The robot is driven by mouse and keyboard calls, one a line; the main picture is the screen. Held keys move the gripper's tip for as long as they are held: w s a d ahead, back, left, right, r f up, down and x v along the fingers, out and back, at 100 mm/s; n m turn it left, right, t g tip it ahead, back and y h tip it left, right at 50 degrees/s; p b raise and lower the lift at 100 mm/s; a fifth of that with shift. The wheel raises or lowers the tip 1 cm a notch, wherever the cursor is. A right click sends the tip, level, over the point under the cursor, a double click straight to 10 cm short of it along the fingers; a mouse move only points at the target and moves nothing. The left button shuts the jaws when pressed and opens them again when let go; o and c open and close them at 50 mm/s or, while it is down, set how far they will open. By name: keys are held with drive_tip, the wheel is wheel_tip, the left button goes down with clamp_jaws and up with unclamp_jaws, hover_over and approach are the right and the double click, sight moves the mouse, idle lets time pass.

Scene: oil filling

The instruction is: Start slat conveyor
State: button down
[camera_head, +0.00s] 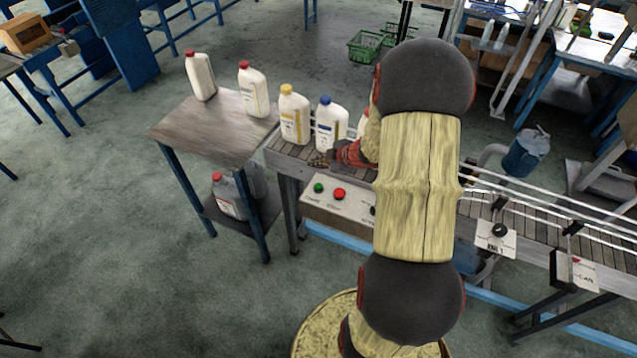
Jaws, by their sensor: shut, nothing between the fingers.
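The slat conveyor (535,222) runs from the side table toward the right edge. A light control panel (312,207) is on its front side, with a green button (318,187) at the left and a red button (339,194) beside it. A dark knob or button (373,210) is partly hidden by my arm. My gripper (320,163) is shut and empty, over the conveyor's left end, behind and above the two buttons. It appears apart from them. A yellow-capped bottle (294,116) and a blue-capped bottle (330,124) stand upright on the conveyor just behind my gripper.
A side table (190,135) at the left holds two red-capped bottles (200,77) (253,90). My arm covers the conveyor's middle and part of another bottle. White rails and small labelled boxes (497,238) line the conveyor's right part.

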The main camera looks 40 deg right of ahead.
drive_tip(key=shift+f, duration=0.2)
drive_tip(key=b, duration=0.7)
hover_over(318, 188)
wheel_tip(318, 188, down, 7)
drive_tip(key=shift+w+r, duration=0.15)
drive_tip(key=shift+f+b, duration=0.55)
drive_tip(key=shift+f, duration=0.3)
drive_tip(key=shift+f, duration=0.15)
idle(0.3)
drive_tip(key=shift+f, duration=0.3)
